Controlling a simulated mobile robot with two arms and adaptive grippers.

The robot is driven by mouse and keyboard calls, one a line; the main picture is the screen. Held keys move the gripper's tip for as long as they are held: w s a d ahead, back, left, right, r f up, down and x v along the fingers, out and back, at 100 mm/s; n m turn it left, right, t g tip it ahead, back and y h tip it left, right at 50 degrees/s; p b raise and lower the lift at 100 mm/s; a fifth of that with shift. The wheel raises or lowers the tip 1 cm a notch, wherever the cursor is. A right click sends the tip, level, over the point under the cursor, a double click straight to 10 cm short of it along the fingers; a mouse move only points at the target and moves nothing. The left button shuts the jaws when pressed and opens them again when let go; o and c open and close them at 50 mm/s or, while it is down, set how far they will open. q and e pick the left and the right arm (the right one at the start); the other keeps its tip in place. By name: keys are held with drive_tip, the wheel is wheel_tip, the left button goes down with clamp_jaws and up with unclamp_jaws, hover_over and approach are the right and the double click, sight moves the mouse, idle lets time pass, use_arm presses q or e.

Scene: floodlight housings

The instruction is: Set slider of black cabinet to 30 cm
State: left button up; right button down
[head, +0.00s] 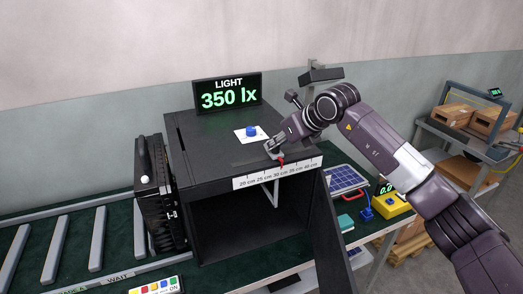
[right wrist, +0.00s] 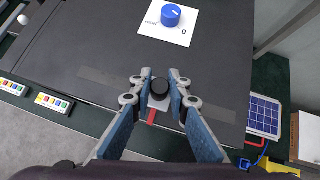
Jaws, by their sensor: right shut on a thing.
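The black cabinet (head: 207,165) stands on a dark green table with its front open. A white scale strip (head: 250,181) marked from 20 cm to 40 cm runs along its top front edge. The slider's red pointer (head: 281,164) stands at about the 30 cm label. In the right wrist view the slider's round black knob (right wrist: 160,86) sits between the fingertips of my right gripper (right wrist: 160,90), with the red pointer below it. My right gripper (head: 275,150) is shut on this knob at the cabinet's top. My left gripper is out of view.
A display (head: 228,93) reading 350 lx stands at the cabinet's back. A blue dial (head: 251,131) on a white plate sits on top. A black floodlight housing (head: 160,200) stands left. A solar panel (head: 346,180) and yellow meter (head: 390,207) lie right.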

drive_tip(key=c, duration=1.8)
unclamp_jaws()
drive_tip(key=shift+s, duration=0.1)
drive_tip(key=shift+r, duration=0.15)
drive_tip(key=v, duration=1.2)
